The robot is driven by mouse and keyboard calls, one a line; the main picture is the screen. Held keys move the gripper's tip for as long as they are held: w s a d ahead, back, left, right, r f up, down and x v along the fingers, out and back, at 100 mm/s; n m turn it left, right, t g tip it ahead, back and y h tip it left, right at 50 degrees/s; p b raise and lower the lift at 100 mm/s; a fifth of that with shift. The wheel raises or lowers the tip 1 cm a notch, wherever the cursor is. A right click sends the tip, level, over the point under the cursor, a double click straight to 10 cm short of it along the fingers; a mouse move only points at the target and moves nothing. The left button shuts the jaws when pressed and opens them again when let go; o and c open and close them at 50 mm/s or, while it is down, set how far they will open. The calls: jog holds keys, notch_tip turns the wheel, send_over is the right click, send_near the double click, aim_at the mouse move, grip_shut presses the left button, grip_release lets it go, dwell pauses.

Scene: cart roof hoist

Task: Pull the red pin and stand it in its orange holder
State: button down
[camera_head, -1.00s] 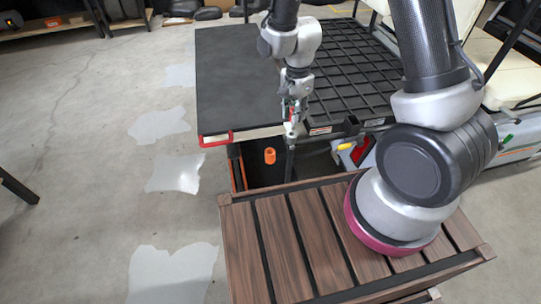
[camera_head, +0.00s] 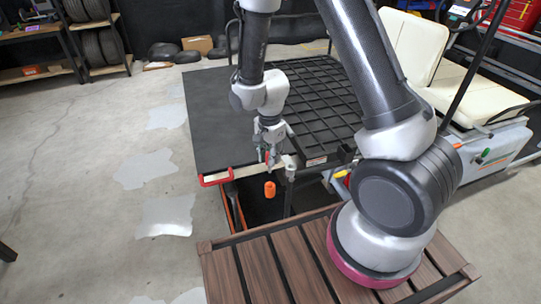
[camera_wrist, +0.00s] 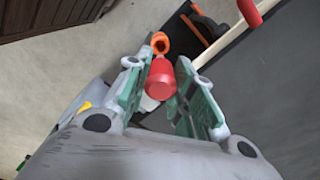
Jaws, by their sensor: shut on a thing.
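The red pin (camera_wrist: 161,78) is between the green-padded fingers of my gripper (camera_wrist: 168,72) in the wrist view, and the gripper is shut on it. The head view shows my gripper (camera_head: 268,152) pointing down near the front edge of the cart deck, with a bit of red between its fingers. The orange holder (camera_head: 269,190) is a short upright tube just below my gripper in the head view. In the wrist view the orange holder (camera_wrist: 160,42) shows as a ring just past the pin's end. The pin's lower part is hidden.
The black deck (camera_head: 215,120) and its grid panel (camera_head: 315,100) lie behind my gripper. A grey post (camera_head: 289,185) stands close right of the holder. The slatted wooden surface (camera_head: 255,270) is in front.

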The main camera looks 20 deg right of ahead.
aim_at(270, 172)
jog(key=shift+f, duration=2.9)
jog(key=shift+f, duration=2.6)
jog(key=shift+r, duration=0.15)
jog(key=shift+r, duration=2.2)
jog(key=shift+f, duration=1.35)
